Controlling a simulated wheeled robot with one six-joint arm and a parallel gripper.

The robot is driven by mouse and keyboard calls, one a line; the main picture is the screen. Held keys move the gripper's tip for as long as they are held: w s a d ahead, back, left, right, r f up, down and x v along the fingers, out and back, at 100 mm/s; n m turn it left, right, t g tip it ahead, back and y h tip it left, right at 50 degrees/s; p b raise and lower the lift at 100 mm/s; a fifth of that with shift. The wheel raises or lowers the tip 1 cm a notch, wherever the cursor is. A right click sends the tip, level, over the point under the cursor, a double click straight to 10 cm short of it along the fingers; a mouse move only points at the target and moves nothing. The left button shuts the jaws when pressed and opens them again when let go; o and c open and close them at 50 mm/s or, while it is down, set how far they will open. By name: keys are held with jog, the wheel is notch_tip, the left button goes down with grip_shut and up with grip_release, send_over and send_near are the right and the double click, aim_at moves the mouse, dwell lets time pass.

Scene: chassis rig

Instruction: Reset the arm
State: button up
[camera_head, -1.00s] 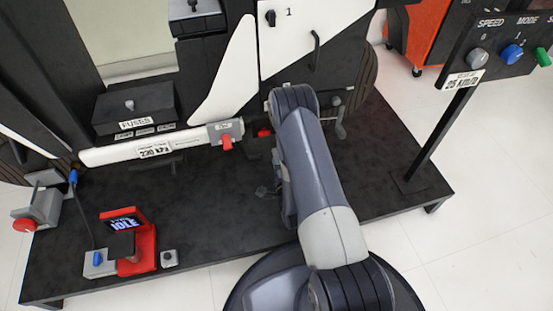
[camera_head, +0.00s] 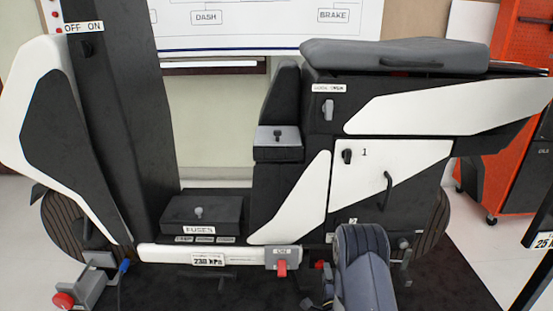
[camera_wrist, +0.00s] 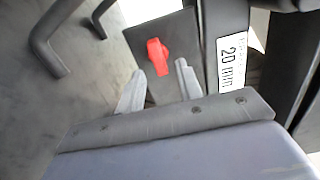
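My arm (camera_head: 364,268) shows in the head view at the bottom, right of centre, with its upper link in front of the scooter rig. In the wrist view my gripper (camera_wrist: 160,76) has two pale fingers standing apart, with nothing held between them. A red knob (camera_wrist: 157,56) on a dark plate shows just beyond the fingertips. I cannot tell whether the fingers touch it. In the head view the gripper's fingers are not clearly visible.
The scooter rig has a fuse box (camera_head: 202,213), a white bar with a red switch (camera_head: 281,268), and a side panel (camera_head: 390,180) with a handle. A red-knobbed clamp (camera_head: 85,290) stands at lower left. An orange cabinet (camera_head: 520,130) stands at right. A label plate (camera_wrist: 232,60) is beside the gripper.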

jog(key=shift+w, duration=1.2)
jog(key=s+p, duration=0.3)
jog(key=s, duration=0.8)
jog(key=w+n+b, duration=0.1)
jog(key=w+n, duration=0.2)
jog(key=w+n+b, duration=0.1)
jog(key=w+n, duration=0.3)
jog(key=w+r+n+b, duration=0.1)
jog(key=w+n, duration=0.2)
jog(key=w, duration=0.1)
jog(key=shift+a+n, duration=0.25)
jog(key=shift+n, duration=0.15)
